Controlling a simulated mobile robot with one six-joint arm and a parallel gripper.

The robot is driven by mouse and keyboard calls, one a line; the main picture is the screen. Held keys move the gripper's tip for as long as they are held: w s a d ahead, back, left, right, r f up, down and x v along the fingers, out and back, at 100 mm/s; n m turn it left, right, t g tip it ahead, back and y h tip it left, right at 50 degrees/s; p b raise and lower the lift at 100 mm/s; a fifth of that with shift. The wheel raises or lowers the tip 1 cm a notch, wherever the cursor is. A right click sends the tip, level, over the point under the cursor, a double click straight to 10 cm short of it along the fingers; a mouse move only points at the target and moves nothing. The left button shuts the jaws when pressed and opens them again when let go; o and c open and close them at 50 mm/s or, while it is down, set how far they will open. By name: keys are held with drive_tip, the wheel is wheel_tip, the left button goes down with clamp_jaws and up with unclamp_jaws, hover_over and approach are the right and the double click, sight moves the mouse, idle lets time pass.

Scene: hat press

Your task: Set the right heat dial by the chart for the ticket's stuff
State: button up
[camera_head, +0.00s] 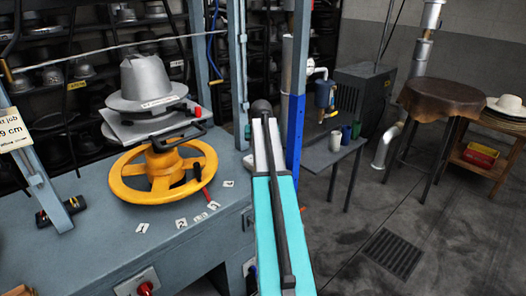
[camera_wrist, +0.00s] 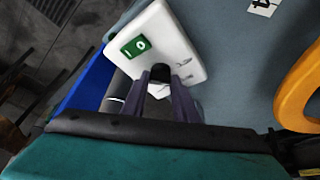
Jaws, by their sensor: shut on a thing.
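In the wrist view my gripper (camera_wrist: 163,82) is shut on a black dial knob (camera_wrist: 160,72). The knob sits on a white plate (camera_wrist: 178,38) with marks and a green I/O label (camera_wrist: 135,46); its pointer and most of the marks are hidden or too small to read. In the head view my arm hides the gripper and this knob. I cannot make out the chart.
The hat press stands on a blue-grey bench (camera_head: 100,225) with a yellow handwheel (camera_head: 130,185) and a grey hat form (camera_head: 146,80). A red knob (camera_head: 145,288) is on the bench front. Small number cards lie near the wheel.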

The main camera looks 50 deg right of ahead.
drive_tip(key=shift+w+a+m, duration=0.1)
drive_tip(key=shift+a+m, duration=0.05)
drive_tip(key=shift+m, duration=0.35)
drive_tip(key=o, duration=1.1)
drive_tip(key=shift+c, duration=0.2)
drive_tip(key=shift+r, duration=0.15)
drive_tip(key=b+v, duration=0.1)
drive_tip(key=v, duration=1.2)
drive_tip(key=shift+a+r, duration=0.15)
drive_tip(key=shift+r, duration=0.1)
